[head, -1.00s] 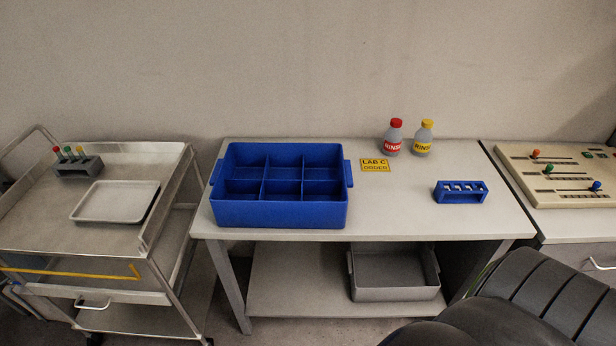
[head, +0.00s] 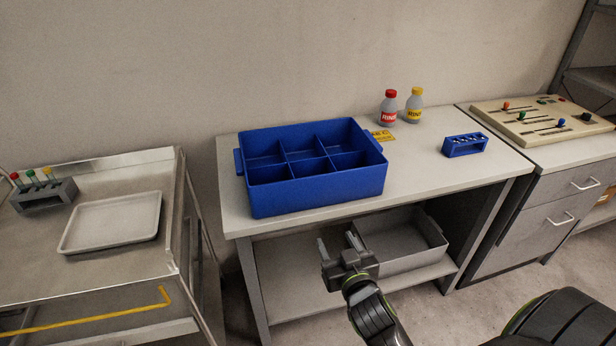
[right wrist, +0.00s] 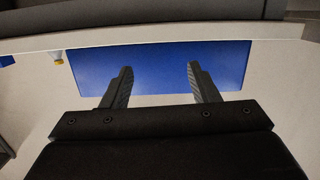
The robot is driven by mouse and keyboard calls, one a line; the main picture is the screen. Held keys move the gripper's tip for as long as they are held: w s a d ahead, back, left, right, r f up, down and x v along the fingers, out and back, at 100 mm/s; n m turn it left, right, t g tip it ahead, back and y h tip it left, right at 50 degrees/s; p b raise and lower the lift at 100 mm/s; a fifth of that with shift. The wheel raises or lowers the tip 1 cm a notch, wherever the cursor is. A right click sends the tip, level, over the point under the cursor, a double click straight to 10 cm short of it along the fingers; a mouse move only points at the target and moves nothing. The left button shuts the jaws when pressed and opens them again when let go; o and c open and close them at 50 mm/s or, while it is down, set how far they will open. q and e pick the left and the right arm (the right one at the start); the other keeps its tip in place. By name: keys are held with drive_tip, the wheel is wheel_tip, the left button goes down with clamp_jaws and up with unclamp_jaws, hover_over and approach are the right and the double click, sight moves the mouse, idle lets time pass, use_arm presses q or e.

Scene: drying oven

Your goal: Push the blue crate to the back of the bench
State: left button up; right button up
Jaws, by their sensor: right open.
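The blue crate (head: 318,190) is an open box with several compartments. It sits on the left part of the bench (head: 425,175), with its front wall near the bench's front edge and some bare bench behind it. My right gripper (head: 336,241) is open and empty, in front of the bench and below the crate in the head view. In the right wrist view the crate's blue wall (right wrist: 160,68) shows beyond the two spread fingers (right wrist: 158,78). I cannot tell the exact gap, but no contact shows. My left gripper is not in view.
Two rinse bottles (head: 389,107), a yellow sign (head: 382,135) and a small blue rack (head: 464,145) stand right of the crate. A grey bin (head: 405,262) is on the lower shelf. A trolley with a white tray (head: 112,222) stands at left.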

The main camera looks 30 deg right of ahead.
wheel_tip(320, 180, up, 6)
drive_tip(key=f+t, duration=0.1)
use_arm(q)
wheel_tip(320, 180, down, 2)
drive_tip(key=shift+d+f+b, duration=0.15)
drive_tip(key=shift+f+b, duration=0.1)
drive_tip(key=shift+b, duration=0.75)
use_arm(e)
drive_tip(key=x, duration=0.7)
drive_tip(key=shift+d+r+m+h, duration=0.25)
drive_tip(key=shift+r+m+h, duration=0.05)
drive_tip(key=shift+r, duration=0.2)
drive_tip(key=shift+w, duration=0.15)
